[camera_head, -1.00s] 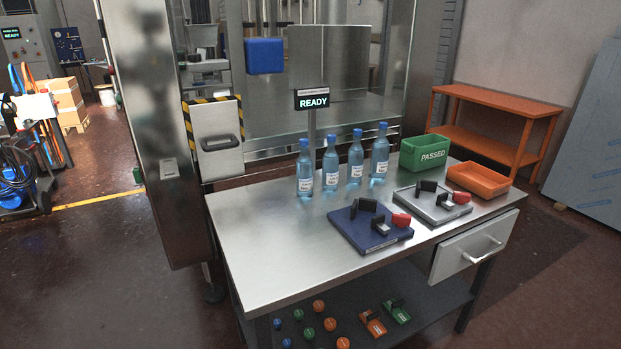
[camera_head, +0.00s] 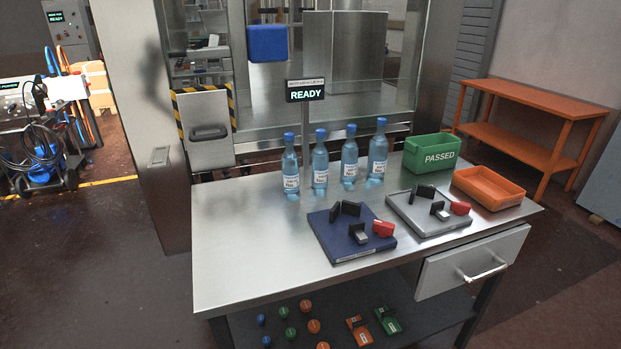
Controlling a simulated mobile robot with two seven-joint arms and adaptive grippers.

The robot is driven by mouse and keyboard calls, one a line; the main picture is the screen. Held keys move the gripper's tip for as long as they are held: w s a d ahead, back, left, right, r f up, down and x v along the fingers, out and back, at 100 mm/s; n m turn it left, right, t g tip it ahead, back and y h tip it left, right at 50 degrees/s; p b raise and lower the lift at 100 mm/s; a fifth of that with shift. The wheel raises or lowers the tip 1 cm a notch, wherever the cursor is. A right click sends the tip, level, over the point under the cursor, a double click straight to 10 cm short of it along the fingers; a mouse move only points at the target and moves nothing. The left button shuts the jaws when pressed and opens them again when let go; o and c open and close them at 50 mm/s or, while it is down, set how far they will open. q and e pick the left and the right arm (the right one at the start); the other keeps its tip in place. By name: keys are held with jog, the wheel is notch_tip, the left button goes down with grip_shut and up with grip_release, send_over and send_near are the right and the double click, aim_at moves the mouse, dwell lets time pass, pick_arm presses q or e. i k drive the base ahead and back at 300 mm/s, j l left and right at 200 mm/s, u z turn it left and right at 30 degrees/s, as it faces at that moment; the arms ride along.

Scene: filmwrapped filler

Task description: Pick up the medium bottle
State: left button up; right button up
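Several clear blue bottles with blue caps and white labels stand upright in a row at the back of the steel table (camera_head: 235,250). From left to right they are a first bottle (camera_head: 291,166), a second bottle (camera_head: 320,163), a third bottle (camera_head: 349,160) and a fourth bottle (camera_head: 377,153). The fourth looks somewhat taller than the two middle ones. The label print is too small to read, so I cannot tell which is the medium one. Neither of my grippers shows in the view.
A blue board (camera_head: 335,245) and a grey tray (camera_head: 420,225) with black and red pieces lie in front of the bottles. A green PASSED bin (camera_head: 432,153) and an orange tray (camera_head: 489,188) stand right. A READY sign (camera_head: 305,92) rises behind. The table's left front is bare.

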aim_at(320, 157)
jog(key=l+u, duration=0.5)
jog(key=l, duration=0.4)
jog(key=l+u, duration=0.1)
jog(key=l, duration=0.4)
jog(key=k+l+u, duration=0.15)
jog(key=l, duration=0.35)
jog(key=i, duration=0.05)
